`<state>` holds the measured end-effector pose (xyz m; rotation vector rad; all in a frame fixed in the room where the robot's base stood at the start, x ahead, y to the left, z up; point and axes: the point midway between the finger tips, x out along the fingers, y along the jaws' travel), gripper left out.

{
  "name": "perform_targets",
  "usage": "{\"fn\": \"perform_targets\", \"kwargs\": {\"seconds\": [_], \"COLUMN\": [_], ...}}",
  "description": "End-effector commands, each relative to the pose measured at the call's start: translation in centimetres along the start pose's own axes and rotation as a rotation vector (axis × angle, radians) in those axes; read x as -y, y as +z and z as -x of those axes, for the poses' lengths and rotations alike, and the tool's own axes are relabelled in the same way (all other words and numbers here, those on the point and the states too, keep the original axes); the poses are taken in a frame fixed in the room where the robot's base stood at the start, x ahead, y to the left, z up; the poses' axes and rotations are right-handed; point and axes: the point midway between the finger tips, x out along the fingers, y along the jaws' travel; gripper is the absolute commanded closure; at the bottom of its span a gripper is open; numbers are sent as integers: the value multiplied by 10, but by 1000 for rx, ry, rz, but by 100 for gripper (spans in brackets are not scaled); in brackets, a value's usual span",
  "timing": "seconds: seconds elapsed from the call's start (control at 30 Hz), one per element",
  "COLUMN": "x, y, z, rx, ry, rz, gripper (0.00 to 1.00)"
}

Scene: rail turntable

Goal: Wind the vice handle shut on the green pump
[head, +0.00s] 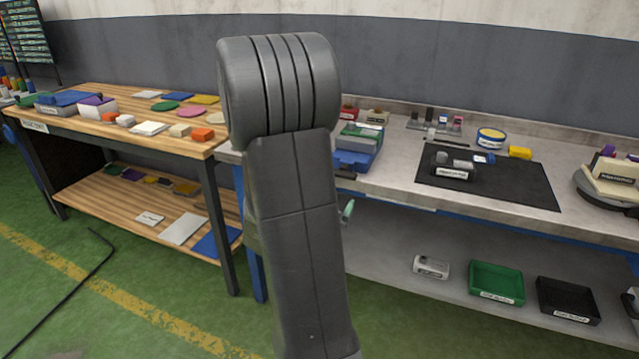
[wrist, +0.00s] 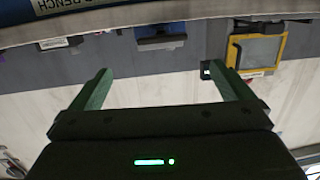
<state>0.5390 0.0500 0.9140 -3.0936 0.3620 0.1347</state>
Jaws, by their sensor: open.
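A blue vice (head: 352,160) stands at the left end of the grey metal bench, partly hidden behind my arm. A green block with a pale label (head: 361,131), which looks like the green pump, sits at the top of the vice. A short dark bar (head: 345,174) shows at the vice's front and may be its handle. Whether the jaws touch the pump is too small to tell. My gripper (wrist: 165,88) is open in the wrist view, its two green fingers wide apart with nothing between them. In the head view my arm hides most of it, below the bench's front edge.
A black mat (head: 500,190) with small parts lies on the metal bench (head: 400,185). A green tray (head: 497,282) and a black tray (head: 568,300) stand on its lower shelf. A wooden table (head: 75,122) with coloured pieces is at left. A yellow-framed item (wrist: 257,50) shows in the wrist view.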

Motion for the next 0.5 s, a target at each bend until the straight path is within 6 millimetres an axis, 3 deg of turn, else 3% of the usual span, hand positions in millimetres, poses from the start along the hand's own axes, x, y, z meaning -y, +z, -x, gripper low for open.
{"fn": "perform_targets", "kwargs": {"seconds": [0.27,0.5], "x": [1,-3], "y": [5,1], "z": [-4,-39], "rx": [-90,-90], "ry": [83,87], "rz": [11,10], "gripper": [0,0]}}
